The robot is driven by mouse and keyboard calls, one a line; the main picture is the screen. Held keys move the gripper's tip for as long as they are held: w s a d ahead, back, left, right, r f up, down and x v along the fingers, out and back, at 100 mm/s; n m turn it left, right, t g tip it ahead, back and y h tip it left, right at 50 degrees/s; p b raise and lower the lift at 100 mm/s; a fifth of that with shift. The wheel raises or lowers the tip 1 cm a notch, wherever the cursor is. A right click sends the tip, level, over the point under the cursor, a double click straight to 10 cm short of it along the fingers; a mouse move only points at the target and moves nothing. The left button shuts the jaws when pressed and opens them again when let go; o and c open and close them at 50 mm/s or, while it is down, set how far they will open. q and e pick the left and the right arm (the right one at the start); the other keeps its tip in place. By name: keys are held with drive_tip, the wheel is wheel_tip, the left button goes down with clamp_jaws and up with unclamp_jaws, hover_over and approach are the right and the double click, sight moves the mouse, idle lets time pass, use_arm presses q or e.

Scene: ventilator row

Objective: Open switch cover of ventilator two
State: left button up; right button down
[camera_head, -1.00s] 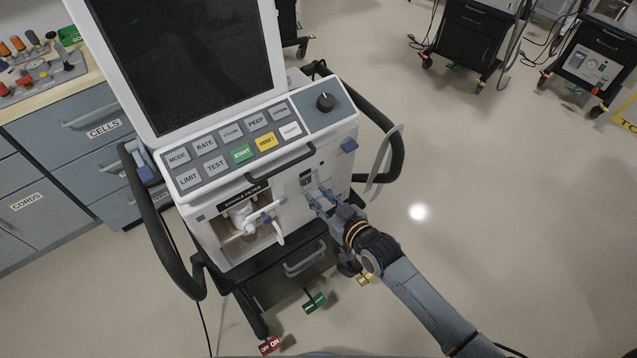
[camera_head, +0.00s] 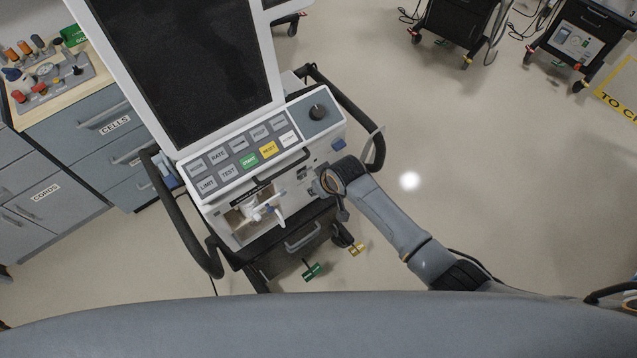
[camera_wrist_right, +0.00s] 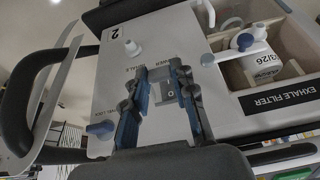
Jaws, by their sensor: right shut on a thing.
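The ventilator (camera_head: 315,152) stands in the middle of the head view, and the right wrist view shows its white front panel with a "2" label (camera_wrist_right: 115,31). My right gripper (camera_wrist_right: 162,78) is at this panel, with its blue-grey fingers on both sides of the power switch area (camera_wrist_right: 168,97). It is shut on the small switch cover there, though the fingers hide most of it and I cannot tell its angle. In the head view my right wrist hides the fingertips and switch. My left gripper is not in view.
Beside the switch are a white port (camera_wrist_right: 132,47), a blue knob (camera_wrist_right: 100,128) and the exhale filter bay (camera_wrist_right: 262,75). A black handle rail (camera_head: 375,145) curves close to my right wrist.

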sight(315, 176)
drive_tip(key=shift+w+a+r+g+h, duration=0.15)
drive_tip(key=shift+w+r+g+h, duration=0.05)
drive_tip(key=shift+r+g+h, duration=0.55)
drive_tip(key=shift+w+a+r+g+h+b, duration=0.15)
drive_tip(key=shift+r+g+h+b, duration=0.2)
drive_tip(key=shift+g, duration=0.4)
drive_tip(key=shift+w+a+r+g+h+b, duration=0.15)
drive_tip(key=shift+r+g+h+b, duration=0.25)
drive_tip(key=shift+g+b, duration=0.25)
drive_tip(key=shift+w+r+g+h+b, duration=0.1)
drive_tip(key=shift+r+g+h+b, duration=0.15)
drive_tip(key=shift+g+h+b, duration=0.35)
drive_tip(key=shift+r+g, duration=0.1)
drive_tip(key=shift+g, duration=0.15)
drive_tip(key=c, duration=1.1)
unclamp_jaws()
drive_tip(key=shift+w, duration=0.1)
drive_tip(key=r, duration=0.4)
drive_tip(key=w+a+r, duration=0.1)
drive_tip(key=r, duration=0.2)
drive_tip(key=w+r, duration=0.1)
drive_tip(key=r, duration=0.3)
drive_tip(key=shift+a+r, duration=0.2)
drive_tip(key=shift+r, duration=0.15)
